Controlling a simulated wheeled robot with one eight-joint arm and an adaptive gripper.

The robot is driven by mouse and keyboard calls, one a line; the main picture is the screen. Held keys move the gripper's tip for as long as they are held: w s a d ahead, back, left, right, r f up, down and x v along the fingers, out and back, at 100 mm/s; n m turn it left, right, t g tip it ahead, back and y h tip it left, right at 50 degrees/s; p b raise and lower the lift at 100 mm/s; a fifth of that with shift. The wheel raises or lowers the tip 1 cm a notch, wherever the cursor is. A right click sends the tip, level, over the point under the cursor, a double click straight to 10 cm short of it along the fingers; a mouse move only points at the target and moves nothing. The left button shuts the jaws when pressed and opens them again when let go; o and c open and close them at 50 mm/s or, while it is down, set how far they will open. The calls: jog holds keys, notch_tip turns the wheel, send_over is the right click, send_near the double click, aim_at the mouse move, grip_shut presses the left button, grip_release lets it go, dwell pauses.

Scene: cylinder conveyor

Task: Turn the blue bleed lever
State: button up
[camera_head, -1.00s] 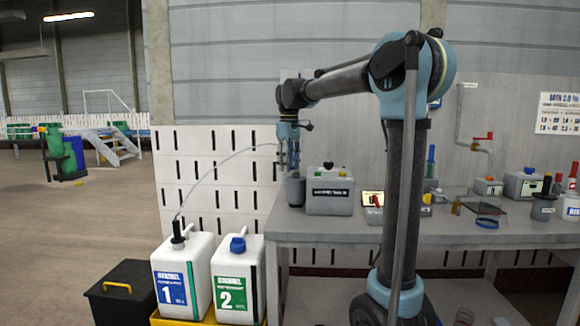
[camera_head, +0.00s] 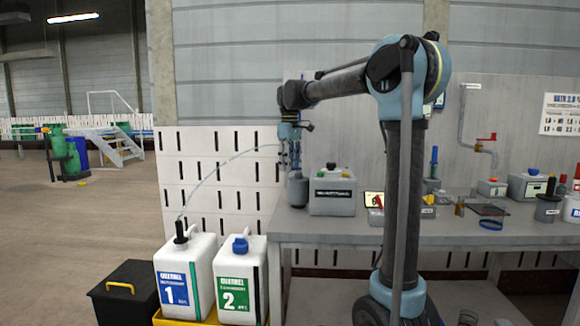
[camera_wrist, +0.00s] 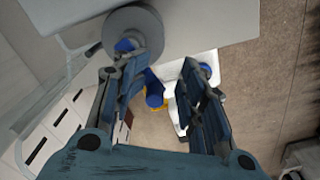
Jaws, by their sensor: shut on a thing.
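My gripper (camera_head: 290,163) points down over the grey round canister (camera_head: 298,191) at the left end of the bench. In the wrist view my gripper (camera_wrist: 160,72) has its two fingers spread apart, with a visible gap between them. A small blue part (camera_wrist: 125,45), which looks like the blue bleed lever, shows on the grey disc-like top (camera_wrist: 147,20) beside the left finger. In the head view the lever is too small to make out.
White jugs 1 (camera_head: 187,270) and 2 (camera_head: 240,278) stand in a yellow tray left of the bench (camera_head: 350,227). A thin clear hose (camera_head: 215,172) arcs from jug 1 toward my gripper. A grey box (camera_head: 332,193) stands right of the canister. A black box (camera_head: 118,290) is on the floor.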

jog(key=shift+w+a, duration=0.1)
jog(key=shift+w, duration=0.5)
jog(key=shift+c, duration=1.1)
jog(key=shift+w, duration=0.15)
jog(key=o, duration=1.5)
jog(key=shift+o, duration=0.2)
jog(key=shift+r, duration=2.5)
